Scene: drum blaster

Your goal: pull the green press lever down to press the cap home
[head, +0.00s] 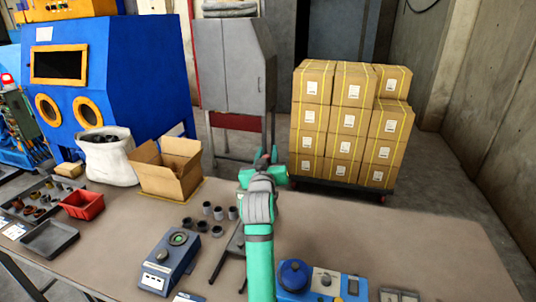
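A teal-green arm with grey joints, which looks like my own, rises from the bottom centre over the bench. At its far end are a short teal crosspiece and a small dark tip. My gripper's fingers cannot be made out there. A dark grey metal frame (229,258) stands behind the arm and is partly hidden by it; it may be part of the press. I cannot tell a separate green press lever from the teal arm. Several small dark cylindrical pieces (217,213) stand on the bench left of the arm; which one is the cap is unclear.
A blue-grey device (168,262) with a green-centred round top stands left of the frame. A blue device (318,284) with a round knob is at the front right. An open carton (168,173) and red bin (82,205) lie left.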

